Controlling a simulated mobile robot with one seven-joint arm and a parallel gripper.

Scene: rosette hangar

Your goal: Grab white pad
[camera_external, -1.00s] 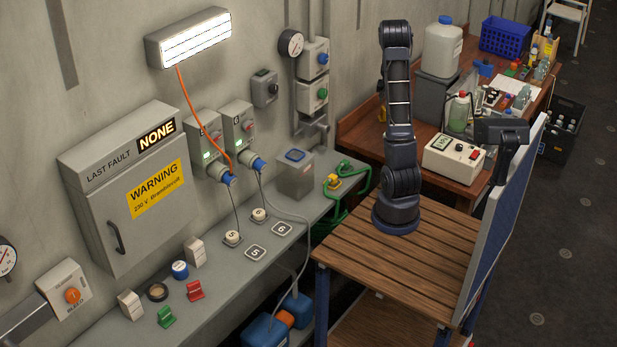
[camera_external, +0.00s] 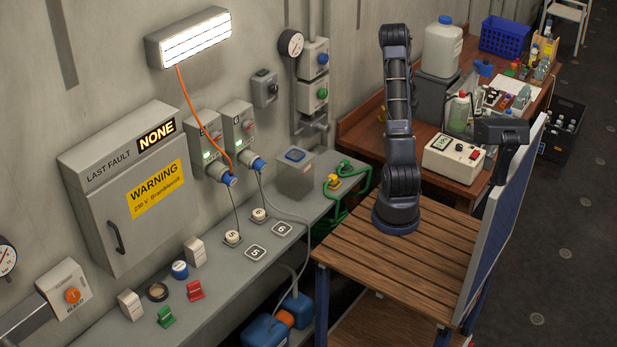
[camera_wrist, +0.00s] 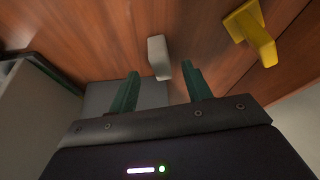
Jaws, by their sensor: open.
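The white pad (camera_wrist: 158,57) is a small pale block on the reddish-brown wooden bench top in the wrist view. My gripper (camera_wrist: 160,70) is open, with its two dark green fingers pointing toward the bench. I cannot tell how far the fingertips are above the bench, and nothing is held. In the external view my arm hides the gripper, and I cannot make out the pad there.
A yellow angled piece (camera_wrist: 250,30) lies right of the pad. A grey surface (camera_wrist: 98,97) shows behind the left finger. In the external view, the wooden bench (camera_external: 360,132) carries a white jug (camera_external: 443,47) on a dark stand and a cream meter box (camera_external: 453,158).

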